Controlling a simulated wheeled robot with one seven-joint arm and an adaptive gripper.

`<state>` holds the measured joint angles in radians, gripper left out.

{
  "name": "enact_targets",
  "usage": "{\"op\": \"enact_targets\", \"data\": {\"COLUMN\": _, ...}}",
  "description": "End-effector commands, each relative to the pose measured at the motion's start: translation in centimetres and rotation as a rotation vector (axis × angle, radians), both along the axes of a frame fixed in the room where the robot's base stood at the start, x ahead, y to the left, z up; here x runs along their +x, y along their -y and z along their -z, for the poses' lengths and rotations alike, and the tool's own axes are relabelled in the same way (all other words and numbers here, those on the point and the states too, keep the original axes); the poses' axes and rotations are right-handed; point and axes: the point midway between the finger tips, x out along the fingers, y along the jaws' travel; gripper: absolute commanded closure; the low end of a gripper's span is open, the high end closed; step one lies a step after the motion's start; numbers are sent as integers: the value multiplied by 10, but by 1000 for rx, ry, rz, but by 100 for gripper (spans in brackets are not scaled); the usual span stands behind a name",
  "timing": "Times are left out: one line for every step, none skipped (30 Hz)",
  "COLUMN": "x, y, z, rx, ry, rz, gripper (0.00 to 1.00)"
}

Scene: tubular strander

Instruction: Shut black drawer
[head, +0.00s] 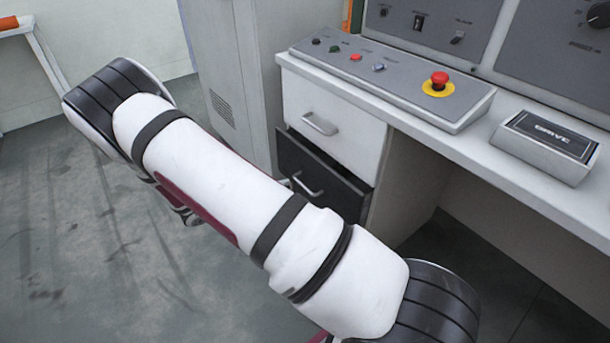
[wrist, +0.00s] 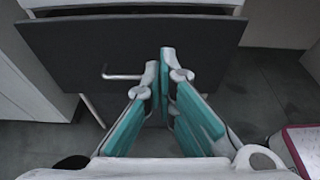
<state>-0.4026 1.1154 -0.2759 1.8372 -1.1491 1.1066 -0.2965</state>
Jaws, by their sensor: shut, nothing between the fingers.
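The black drawer (head: 315,173) is in the desk below a white drawer, and it stands partly pulled out in the head view. Its front also fills the upper part of the wrist view (wrist: 60,50). A pale bar handle (head: 307,187) is on its front; in the wrist view the handle (wrist: 122,76) lies just left of my fingers. My gripper (wrist: 164,62) has teal fingers with the tips together and empty, pointing at the drawer front near the handle's right end. I cannot tell whether the tips touch the front. My arm hides the gripper in the head view.
The white drawer (head: 335,115) above is shut. The desk top carries a control panel with a red emergency button (head: 439,81) and a grey box labelled DRIVE (head: 545,144). A grey cabinet (head: 228,80) stands left of the desk. The floor at left is clear.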

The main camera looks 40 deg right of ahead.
Motion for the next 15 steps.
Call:
{"op": "enact_targets", "data": {"x": 0, "y": 5, "z": 2, "rx": -1, "ry": -1, "rz": 2, "gripper": 100}}
{"op": "enact_targets", "data": {"x": 0, "y": 8, "z": 3, "rx": -1, "ry": -1, "rz": 2, "gripper": 100}}
{"op": "enact_targets", "data": {"x": 0, "y": 12, "z": 5, "rx": 0, "ry": -1, "rz": 2, "gripper": 100}}
{"op": "enact_targets", "data": {"x": -1, "y": 17, "z": 7, "rx": 0, "ry": -1, "rz": 3, "gripper": 100}}
{"op": "enact_targets", "data": {"x": -1, "y": 22, "z": 8, "rx": 0, "ry": -1, "rz": 4, "gripper": 100}}
{"op": "enact_targets", "data": {"x": -1, "y": 29, "z": 11, "rx": 0, "ry": -1, "rz": 4, "gripper": 100}}
{"op": "enact_targets", "data": {"x": -1, "y": 34, "z": 13, "rx": 0, "ry": -1, "rz": 4, "gripper": 100}}
{"op": "enact_targets", "data": {"x": -1, "y": 40, "z": 14, "rx": 0, "ry": 0, "rz": 4, "gripper": 100}}
{"op": "enact_targets", "data": {"x": -1, "y": 48, "z": 17, "rx": 0, "ry": -2, "rz": 4, "gripper": 100}}
{"op": "enact_targets", "data": {"x": -1, "y": 54, "z": 19, "rx": 1, "ry": -2, "rz": 4, "gripper": 100}}
{"op": "enact_targets", "data": {"x": -1, "y": 59, "z": 21, "rx": 1, "ry": -2, "rz": 4, "gripper": 100}}
{"op": "enact_targets", "data": {"x": -1, "y": 67, "z": 23, "rx": 1, "ry": -2, "rz": 4, "gripper": 100}}
{"op": "enact_targets", "data": {"x": -2, "y": 73, "z": 25, "rx": 1, "ry": -1, "rz": 5, "gripper": 100}}
{"op": "enact_targets", "data": {"x": -2, "y": 78, "z": 27, "rx": 1, "ry": -1, "rz": 4, "gripper": 100}}
{"op": "enact_targets", "data": {"x": -1, "y": 85, "z": 29, "rx": 1, "ry": -1, "rz": 4, "gripper": 100}}
